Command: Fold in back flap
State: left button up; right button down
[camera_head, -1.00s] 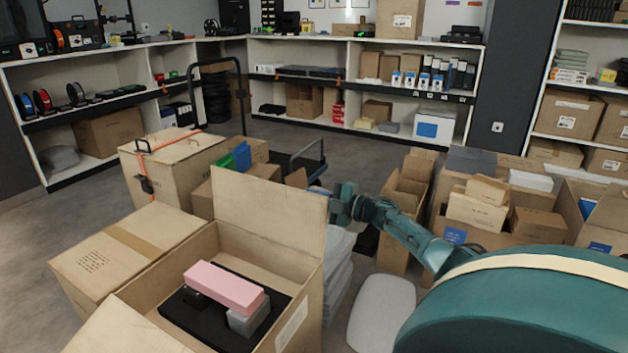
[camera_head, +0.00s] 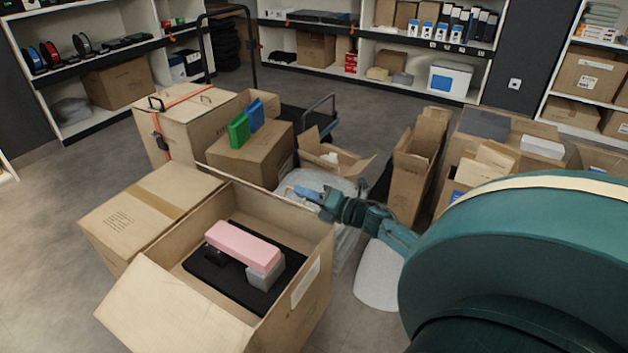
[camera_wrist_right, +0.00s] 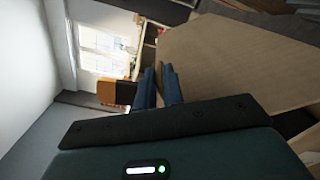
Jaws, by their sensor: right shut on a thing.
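The open carton (camera_head: 318,285) stands in the lower middle of the head view. Its front flap (camera_head: 170,310) leans outward toward me. Its back flap no longer stands tall above the rear edge in the head view; its angle there is hard to tell. In the right wrist view a broad cardboard panel (camera_wrist_right: 235,60), apparently this flap, lies against the fingers. My right gripper (camera_head: 297,192) is at the carton's rear right edge, and its blue fingers also show in the right wrist view (camera_wrist_right: 160,86), shut at the panel's edge. My left gripper is out of view.
A pink block (camera_head: 243,246) and a grey block lie on black foam inside the carton. A closed carton (camera_head: 150,210) stands close on the left. Other open cartons (camera_head: 415,165) stand to the right. Grey floor is free at the far left.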

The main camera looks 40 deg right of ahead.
pick_arm(q)
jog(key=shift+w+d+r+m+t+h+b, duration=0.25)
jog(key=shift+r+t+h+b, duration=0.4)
jog(key=shift+b, duration=1.15)
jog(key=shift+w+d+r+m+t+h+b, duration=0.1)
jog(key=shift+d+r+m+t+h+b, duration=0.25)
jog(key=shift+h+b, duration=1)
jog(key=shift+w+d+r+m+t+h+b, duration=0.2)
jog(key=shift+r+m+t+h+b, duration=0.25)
jog(key=shift+b, duration=1.75)
pick_arm(e)
jog(key=s+a+f+n, duration=0.2)
jog(key=a+f+n, duration=0.5)
jog(key=f, duration=0.4)
jog(key=shift+s+a+f, duration=0.2)
jog(key=shift+a+f, duration=0.1)
jog(key=shift+a, duration=0.45)
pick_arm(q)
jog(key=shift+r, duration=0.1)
pick_arm(e)
jog(key=c, duration=1.6)
grip_release()
jog(key=shift+f, duration=0.1)
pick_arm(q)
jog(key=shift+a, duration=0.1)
pick_arm(e)
jog(key=shift+o, duration=0.3)
jog(key=shift+d, duration=0.1)
jog(key=shift+d, duration=0.1)
